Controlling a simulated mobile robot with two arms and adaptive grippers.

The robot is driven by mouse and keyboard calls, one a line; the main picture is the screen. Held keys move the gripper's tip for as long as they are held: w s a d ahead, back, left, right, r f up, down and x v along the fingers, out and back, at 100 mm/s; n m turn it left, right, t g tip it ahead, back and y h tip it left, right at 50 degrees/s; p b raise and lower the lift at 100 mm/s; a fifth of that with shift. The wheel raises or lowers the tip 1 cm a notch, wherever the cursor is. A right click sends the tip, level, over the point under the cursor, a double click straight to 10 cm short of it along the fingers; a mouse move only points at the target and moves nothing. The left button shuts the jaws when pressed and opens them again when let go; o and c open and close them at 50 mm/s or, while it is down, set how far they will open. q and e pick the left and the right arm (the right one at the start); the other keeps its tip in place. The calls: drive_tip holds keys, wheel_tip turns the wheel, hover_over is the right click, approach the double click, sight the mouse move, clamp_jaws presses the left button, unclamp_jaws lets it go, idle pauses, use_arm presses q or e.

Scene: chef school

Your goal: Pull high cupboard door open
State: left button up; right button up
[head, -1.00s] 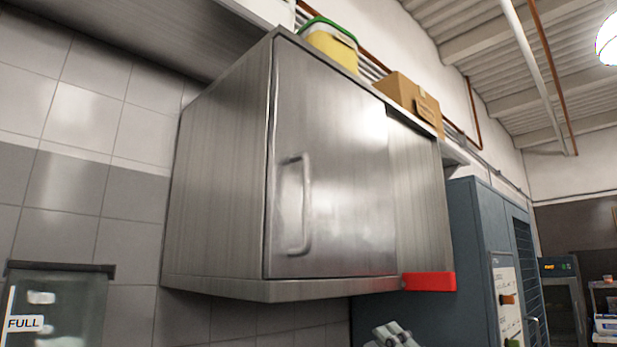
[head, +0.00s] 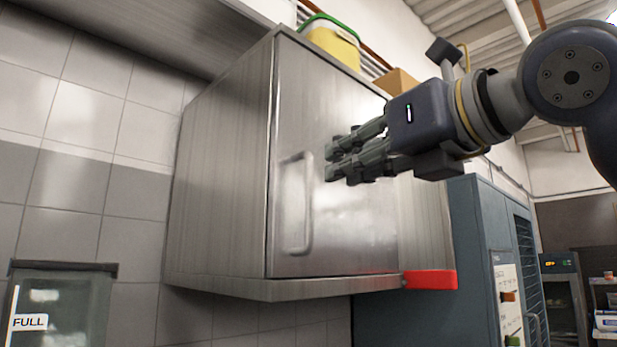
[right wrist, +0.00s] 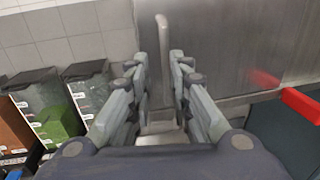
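The high cupboard (head: 215,190) is a brushed steel box on the tiled wall. Its door (head: 350,230) looks shut, with a vertical bar handle (head: 308,205) near the door's left edge. My right gripper (head: 329,163) comes in from the right, in front of the door. Its fingers are apart and empty, just right of the handle's upper part in the head view. In the right wrist view the handle (right wrist: 164,60) shows between the open fingers (right wrist: 160,65); contact is not visible. My left gripper is out of view.
A yellow tub (head: 332,42) and a cardboard box (head: 396,80) sit on the cupboard. A red block (head: 430,280) is at its lower right corner. A blue cabinet (head: 480,225) stands right. Lidded containers (right wrist: 75,110) show lower left in the wrist view.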

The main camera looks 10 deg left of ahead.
sight(312, 179)
drive_tip(key=shift+t, duration=0.3)
drive_tip(key=p+x, duration=0.2)
drive_tip(key=x, duration=0.3)
drive_tip(key=p+x, duration=0.3)
drive_tip(key=x, duration=0.2)
drive_tip(key=shift+w+d+r, duration=0.1)
drive_tip(key=shift+w+d, duration=0.05)
drive_tip(key=shift+w, duration=0.4)
drive_tip(key=shift+a, duration=0.2)
clamp_jaws()
